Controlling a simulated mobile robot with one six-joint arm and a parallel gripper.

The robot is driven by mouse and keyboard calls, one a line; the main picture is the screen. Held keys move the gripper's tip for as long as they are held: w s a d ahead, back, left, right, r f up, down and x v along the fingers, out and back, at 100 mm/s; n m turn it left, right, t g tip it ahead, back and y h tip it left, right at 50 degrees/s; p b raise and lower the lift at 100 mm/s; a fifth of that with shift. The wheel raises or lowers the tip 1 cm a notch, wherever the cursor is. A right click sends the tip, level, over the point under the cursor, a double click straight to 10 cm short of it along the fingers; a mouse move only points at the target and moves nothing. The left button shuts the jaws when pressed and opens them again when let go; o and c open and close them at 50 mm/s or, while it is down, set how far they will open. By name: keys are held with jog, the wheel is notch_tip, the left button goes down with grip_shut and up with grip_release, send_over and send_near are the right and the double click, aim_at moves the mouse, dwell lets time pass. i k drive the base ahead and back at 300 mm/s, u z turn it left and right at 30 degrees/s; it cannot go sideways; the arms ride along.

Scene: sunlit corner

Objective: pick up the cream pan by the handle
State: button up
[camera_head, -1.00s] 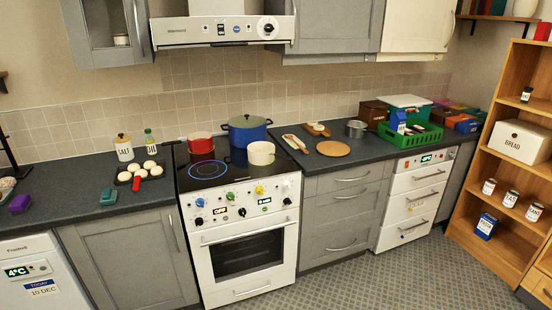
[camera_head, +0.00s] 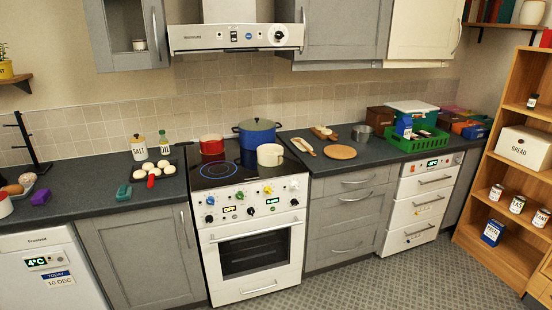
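The cream pan (camera_head: 270,155) stands upright on the front right of the black hob (camera_head: 208,180). I cannot clearly make out its handle in this view. The blue pot (camera_head: 257,135) is just behind it, and the red pan (camera_head: 211,146) is at the back left of the hob. My gripper is not in view.
The white cooker (camera_head: 254,240) stands between grey cabinets, under a hood (camera_head: 235,38). A baking tray (camera_head: 143,190) with several pale round pieces lies left of the hob. A wooden board (camera_head: 340,152) lies to the right. Open floor (camera_head: 400,275) shows at lower right.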

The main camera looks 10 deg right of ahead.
aim_at(279, 158)
jog(key=u, duration=0.2)
jog(key=i, duration=0.9)
jog(key=u, duration=1)
jog(key=k, duration=0.2)
jog(key=u, duration=0.55)
